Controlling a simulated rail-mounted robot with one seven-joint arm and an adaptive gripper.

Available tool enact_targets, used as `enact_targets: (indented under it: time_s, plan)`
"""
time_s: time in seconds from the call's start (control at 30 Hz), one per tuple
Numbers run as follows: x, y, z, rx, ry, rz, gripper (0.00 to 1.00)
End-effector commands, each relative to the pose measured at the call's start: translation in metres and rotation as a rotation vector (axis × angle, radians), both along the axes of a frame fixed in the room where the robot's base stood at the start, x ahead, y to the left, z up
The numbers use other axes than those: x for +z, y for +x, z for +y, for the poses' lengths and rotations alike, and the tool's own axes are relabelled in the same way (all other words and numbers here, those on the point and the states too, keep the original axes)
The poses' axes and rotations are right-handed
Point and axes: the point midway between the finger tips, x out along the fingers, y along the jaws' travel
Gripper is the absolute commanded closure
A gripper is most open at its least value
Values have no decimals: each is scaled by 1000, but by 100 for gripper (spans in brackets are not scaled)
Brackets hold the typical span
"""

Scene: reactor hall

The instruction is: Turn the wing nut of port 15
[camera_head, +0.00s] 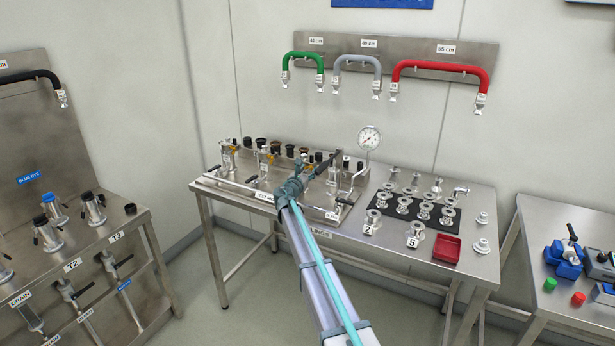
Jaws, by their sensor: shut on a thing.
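My arm reaches from the bottom of the head view to the steel manifold panel (235,190) on the middle table. My gripper (337,155) is small and dark at the right part of this panel, left of the round pressure gauge (369,138). It is shut on a small part there, the wing nut, which is too small and too covered to make out. The port number 15 cannot be read at this size. Part of the panel is hidden behind my arm and wrist.
Several metal fittings stand on a black mat (388,209) right of the panel, with a red tray (446,249) in front. Green, grey and red hoses (440,66) hang on the wall rack above. A valve bench (30,268) stands left; another table (570,215) stands right.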

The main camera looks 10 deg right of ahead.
Motion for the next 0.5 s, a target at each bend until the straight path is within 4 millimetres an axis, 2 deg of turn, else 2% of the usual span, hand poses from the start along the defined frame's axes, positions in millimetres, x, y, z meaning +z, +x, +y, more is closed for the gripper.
enact_targets:
  time_s: [0.03,0.5]
  plan:
    - [-7,0,0,1,23,-20,91]
    - [-10,1,1,0,346,-258,91]
